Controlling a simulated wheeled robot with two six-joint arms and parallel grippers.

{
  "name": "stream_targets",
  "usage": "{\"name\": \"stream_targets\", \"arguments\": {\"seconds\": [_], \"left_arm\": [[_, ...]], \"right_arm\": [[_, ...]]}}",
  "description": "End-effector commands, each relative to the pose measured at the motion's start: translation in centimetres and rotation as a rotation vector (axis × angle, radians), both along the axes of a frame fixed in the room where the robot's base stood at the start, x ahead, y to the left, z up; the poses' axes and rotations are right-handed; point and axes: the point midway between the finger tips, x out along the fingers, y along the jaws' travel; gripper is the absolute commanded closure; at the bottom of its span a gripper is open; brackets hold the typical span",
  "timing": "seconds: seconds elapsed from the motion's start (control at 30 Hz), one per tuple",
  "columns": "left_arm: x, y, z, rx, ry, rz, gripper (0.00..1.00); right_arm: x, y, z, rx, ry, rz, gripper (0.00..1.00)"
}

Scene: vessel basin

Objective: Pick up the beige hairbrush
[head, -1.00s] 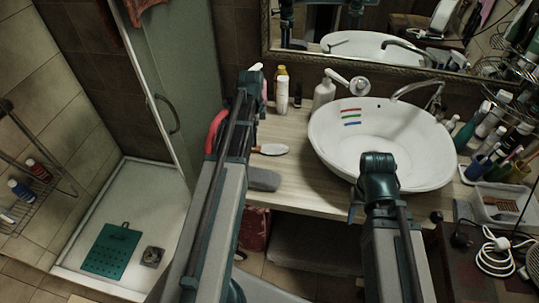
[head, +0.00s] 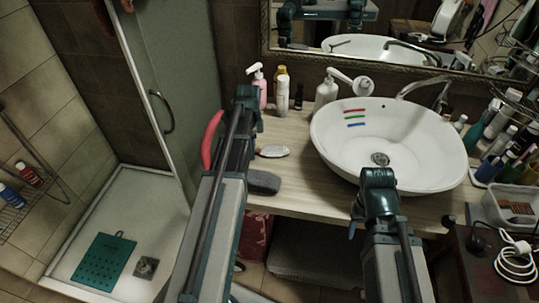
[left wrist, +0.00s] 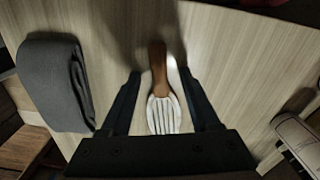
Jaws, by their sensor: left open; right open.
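The beige hairbrush (head: 273,151) lies on the wooden counter, left of the basin, with a pale head and a brown handle. In the left wrist view the hairbrush (left wrist: 163,112) has its ribbed pale head toward my gripper and its brown handle pointing away. My left gripper (left wrist: 160,78) is open, with one finger on each side of the hairbrush; whether they touch it I cannot tell. In the head view my left gripper (head: 246,95) is seen mostly from behind, its fingertips hidden. My right gripper (head: 358,215) is open and empty in front of the basin, partly hidden by its wrist.
A folded dark grey cloth (left wrist: 57,82) lies left of the hairbrush in the wrist view. The white basin (head: 335,150) stands to the right. A pink pump bottle (head: 259,88) and a white bottle (head: 283,95) stand behind. The glass shower door (head: 180,80) is on the left.

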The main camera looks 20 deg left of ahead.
Motion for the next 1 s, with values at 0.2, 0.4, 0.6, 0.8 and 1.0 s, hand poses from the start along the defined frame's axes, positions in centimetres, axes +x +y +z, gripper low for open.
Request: {"name": "stream_targets", "arguments": {"seconds": [0.2, 0.4, 0.6, 0.8, 1.0], "left_arm": [[0.00, -0.01, 0.14, 0.000, 0.000, 0.000, 0.48], [0.00, -0.01, 0.14, 0.000, 0.000, 0.000, 0.84], [0.00, 0.00, 0.13, 0.000, 0.000, 0.000, 1.00], [0.00, -0.01, 0.13, 0.000, 0.000, 0.000, 1.00], [0.00, -0.01, 0.53, 0.000, 0.000, 0.000, 1.00]], "right_arm": [[0.00, 0.00, 0.14, 0.000, 0.000, 0.000, 0.50], [0.00, 0.00, 0.13, 0.000, 0.000, 0.000, 0.50], [0.00, 0.00, 0.13, 0.000, 0.000, 0.000, 0.50], [0.00, 0.00, 0.13, 0.000, 0.000, 0.000, 0.50], [0.00, 0.00, 0.53, 0.000, 0.000, 0.000, 0.50]]}}
